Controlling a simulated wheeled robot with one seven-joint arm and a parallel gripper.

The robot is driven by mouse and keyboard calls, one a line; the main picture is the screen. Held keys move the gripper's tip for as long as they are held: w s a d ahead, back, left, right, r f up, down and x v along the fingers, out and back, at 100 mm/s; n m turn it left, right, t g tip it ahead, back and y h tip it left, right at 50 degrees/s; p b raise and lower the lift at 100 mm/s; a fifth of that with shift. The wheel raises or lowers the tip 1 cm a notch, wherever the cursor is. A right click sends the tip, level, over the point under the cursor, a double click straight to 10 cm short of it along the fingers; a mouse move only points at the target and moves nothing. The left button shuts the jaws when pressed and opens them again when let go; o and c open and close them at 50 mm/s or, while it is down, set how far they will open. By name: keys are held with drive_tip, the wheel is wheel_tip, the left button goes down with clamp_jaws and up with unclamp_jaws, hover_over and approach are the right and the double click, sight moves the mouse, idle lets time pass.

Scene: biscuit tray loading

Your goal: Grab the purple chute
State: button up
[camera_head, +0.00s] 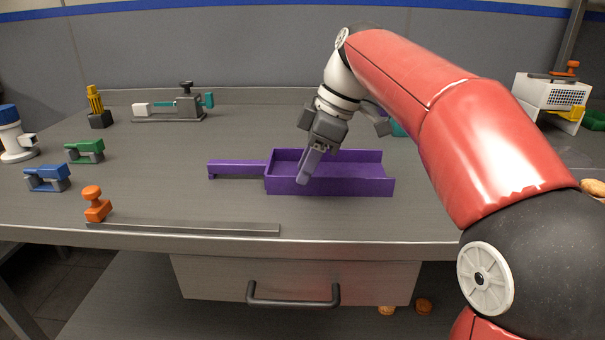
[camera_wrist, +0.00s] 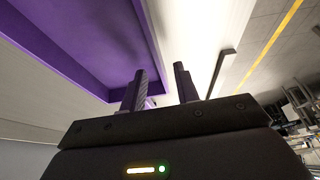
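The purple chute (camera_head: 345,185) lies on the metal table, a shallow open tray with its handle (camera_head: 238,168) pointing left. My gripper (camera_head: 305,178) is low over the tray's left part, with one finger seen in front of the near wall. In the wrist view, my gripper (camera_wrist: 160,68) has its two fingers apart. The chute (camera_wrist: 85,50) fills the upper left there, and its wall edge runs down toward the gap between the fingers. I cannot tell whether a finger touches the wall. The other finger is hidden in the head view.
An orange-knobbed bar (camera_head: 185,228) lies along the front edge. Blue (camera_head: 47,178) and green (camera_head: 85,151) clamp-like pieces stand at left, a grey device (camera_head: 185,106) behind. A white box (camera_head: 552,92) stands at far right. Table between handle and left pieces is clear.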

drive_tip(key=shift+a+f, duration=0.3)
drive_tip(key=shift+f, duration=0.35)
clamp_jaws()
drive_tip(key=shift+r, duration=0.1)
